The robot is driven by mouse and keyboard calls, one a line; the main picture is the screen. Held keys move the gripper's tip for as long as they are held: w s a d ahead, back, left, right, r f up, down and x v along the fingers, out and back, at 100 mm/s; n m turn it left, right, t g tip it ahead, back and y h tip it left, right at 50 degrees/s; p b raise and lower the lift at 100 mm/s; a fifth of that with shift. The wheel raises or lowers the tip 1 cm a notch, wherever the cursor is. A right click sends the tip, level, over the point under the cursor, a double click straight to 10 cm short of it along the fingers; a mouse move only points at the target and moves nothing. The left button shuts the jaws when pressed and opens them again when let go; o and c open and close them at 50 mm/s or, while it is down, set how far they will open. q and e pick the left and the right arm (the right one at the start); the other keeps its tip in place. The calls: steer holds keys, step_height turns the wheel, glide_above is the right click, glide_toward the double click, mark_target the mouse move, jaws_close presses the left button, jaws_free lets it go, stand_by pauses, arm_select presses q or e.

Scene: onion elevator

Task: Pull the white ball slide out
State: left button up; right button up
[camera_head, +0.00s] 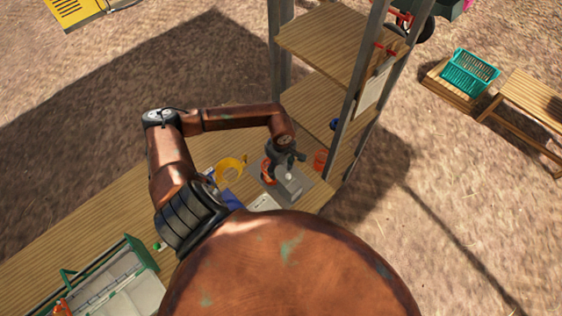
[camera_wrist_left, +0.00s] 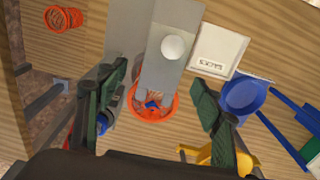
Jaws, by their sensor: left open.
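The white ball (camera_wrist_left: 173,47) sits on a flat grey slide (camera_wrist_left: 187,18) in the left wrist view. An orange ring (camera_wrist_left: 135,108) is at the slide's lower end, with a small blue thing inside it. In the head view the white ball (camera_head: 289,177) and the grey slide (camera_head: 291,190) show on the wooden bench, just below my left gripper (camera_head: 287,160). In the left wrist view my left gripper (camera_wrist_left: 158,78) is open, its dark green fingers on either side of the slide and ring. Nothing is clearly held. My right gripper is not in view.
A white label card (camera_wrist_left: 217,48), a blue round dish (camera_wrist_left: 243,97) and a yellow thing (camera_wrist_left: 207,154) lie right of the slide. An orange basket (camera_wrist_left: 63,18) is at upper left. A shelf with metal posts (camera_head: 357,95) stands close by the bench (camera_head: 90,205).

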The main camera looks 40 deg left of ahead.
mark_target(290, 177)
arm_select(q)
steer(key=shift+s+f, duration=0.15)
steer(key=shift+f, duration=0.8)
steer(key=c, duration=1.3)
steer(key=shift+o, duration=0.2)
steer(key=shift+s+d+b, duration=0.15)
steer(key=shift+d, duration=1.15)
steer(key=shift+s+d+b, duration=0.1)
steer(key=shift+d+b, duration=0.05)
steer(key=shift+d, duration=1.15)
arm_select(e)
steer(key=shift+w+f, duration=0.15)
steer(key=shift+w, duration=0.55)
arm_select(q)
steer(key=o, duration=1.3)
steer(key=shift+c, duration=0.2)
